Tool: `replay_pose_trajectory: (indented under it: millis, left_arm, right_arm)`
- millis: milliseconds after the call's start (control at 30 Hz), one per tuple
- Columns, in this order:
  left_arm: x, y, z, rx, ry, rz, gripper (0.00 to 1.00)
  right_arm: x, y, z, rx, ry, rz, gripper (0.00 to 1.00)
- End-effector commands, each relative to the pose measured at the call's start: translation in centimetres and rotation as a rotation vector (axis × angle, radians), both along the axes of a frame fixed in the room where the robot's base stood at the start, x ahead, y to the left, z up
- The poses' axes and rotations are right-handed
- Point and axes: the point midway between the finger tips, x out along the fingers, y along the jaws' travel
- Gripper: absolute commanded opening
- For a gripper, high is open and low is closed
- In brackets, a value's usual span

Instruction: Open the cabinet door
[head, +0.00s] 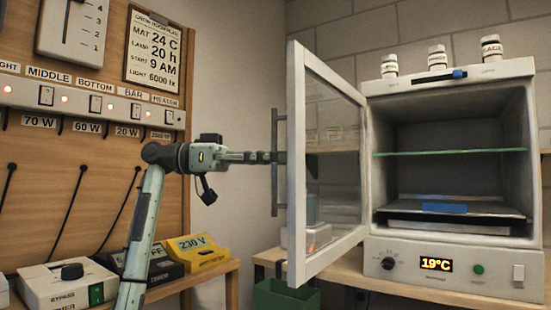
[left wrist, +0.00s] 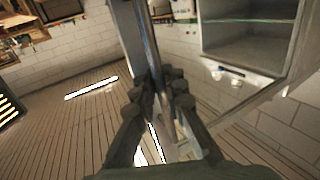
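The cabinet (head: 450,88) is a pale box on the bench at the right, with a green-edged shelf and a blue item inside. Its glass door (head: 297,170) stands wide open, swung out to the left on hinges beside the opening. The vertical bar handle (head: 275,195) is on the door's outer face. My left gripper (head: 276,157) reaches it from the left. In the left wrist view the handle bar (left wrist: 148,50) runs between the fingers of the left gripper (left wrist: 162,88), which are closed on it. My right gripper is not in view.
Several white jars (head: 438,57) stand on the cabinet top. A green bin (head: 286,296) is below the door. At left, a wooden panel (head: 90,150) with switches stands behind a bypass box (head: 65,285) and a yellow 230 V box (head: 197,248).

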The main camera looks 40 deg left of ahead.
Motion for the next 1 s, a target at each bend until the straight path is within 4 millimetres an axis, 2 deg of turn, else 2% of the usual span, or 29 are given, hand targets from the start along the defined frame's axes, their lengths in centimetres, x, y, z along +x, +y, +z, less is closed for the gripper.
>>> replay_pose_trajectory:
  millis: [33, 133, 167, 533, 667, 1000]
  left_arm:
    - [0.0, 0.0, 0.0, 0.001, -0.001, 0.000, 0.17]
    - [0.0, 0.0, 0.0, 0.000, -0.001, 0.001, 0.29]
    - [0.0, 0.0, 0.0, -0.001, -0.003, 0.002, 0.30]
    - [-0.3, 0.7, 0.1, -0.004, -0.004, 0.005, 0.30]
    - [-1.3, 2.4, 0.1, -0.003, -0.004, 0.007, 0.30]
    - [-5.1, 8.3, 0.2, -0.002, -0.004, 0.006, 0.30]
  right_arm:
    - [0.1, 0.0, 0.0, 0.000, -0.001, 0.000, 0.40]
    - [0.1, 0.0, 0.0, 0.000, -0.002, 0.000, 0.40]
    - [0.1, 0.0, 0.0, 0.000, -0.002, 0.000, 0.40]
    - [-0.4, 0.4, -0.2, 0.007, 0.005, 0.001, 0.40]
    - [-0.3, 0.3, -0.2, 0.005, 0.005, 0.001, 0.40]
    - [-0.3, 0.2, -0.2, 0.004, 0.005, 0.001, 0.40]
